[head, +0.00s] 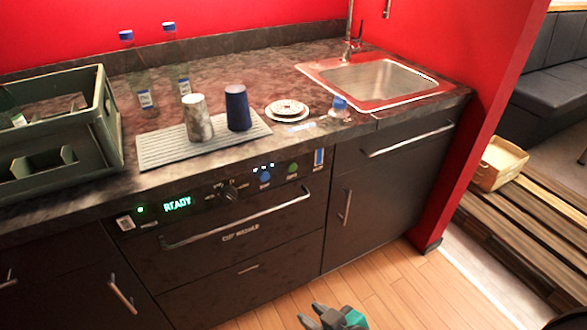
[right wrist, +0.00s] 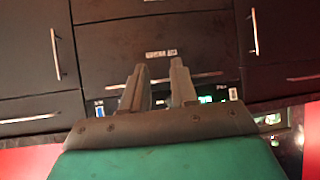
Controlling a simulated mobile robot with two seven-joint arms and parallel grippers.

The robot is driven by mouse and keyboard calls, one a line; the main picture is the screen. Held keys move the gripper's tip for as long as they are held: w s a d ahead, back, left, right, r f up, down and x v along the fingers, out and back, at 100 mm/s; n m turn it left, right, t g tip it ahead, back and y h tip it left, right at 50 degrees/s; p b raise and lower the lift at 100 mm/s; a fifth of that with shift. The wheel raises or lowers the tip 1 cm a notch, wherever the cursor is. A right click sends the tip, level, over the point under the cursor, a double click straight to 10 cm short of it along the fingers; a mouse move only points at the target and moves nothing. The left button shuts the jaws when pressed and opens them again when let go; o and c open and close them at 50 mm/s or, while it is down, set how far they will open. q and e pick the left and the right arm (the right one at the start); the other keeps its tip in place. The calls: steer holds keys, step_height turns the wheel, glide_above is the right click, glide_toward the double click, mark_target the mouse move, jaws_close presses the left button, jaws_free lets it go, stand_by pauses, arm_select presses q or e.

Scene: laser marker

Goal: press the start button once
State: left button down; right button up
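The cup washer's control panel (head: 222,192) runs along the counter's front edge. Its display (head: 177,204) glows green with READY. To its right are a dark knob (head: 229,192), a blue button (head: 265,176) and a green button (head: 292,168); I cannot read which is labelled start. My right gripper (head: 318,312) is low at the bottom edge of the head view, well below and apart from the panel. In the right wrist view its two fingers (right wrist: 158,72) stand apart with nothing between them, and they partly hide the upside-down panel. My left gripper is not in view.
A long handle (head: 238,220) sticks out below the panel. On the counter are a grey crate (head: 108,130), bottles (head: 140,90), a ribbed mat (head: 160,152) with a speckled cup (head: 197,118) and a blue cup (head: 238,107), small plates (head: 287,110) and a sink (head: 378,80). The floor in front is clear.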

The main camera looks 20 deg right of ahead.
jaws_close()
stand_by(1.1)
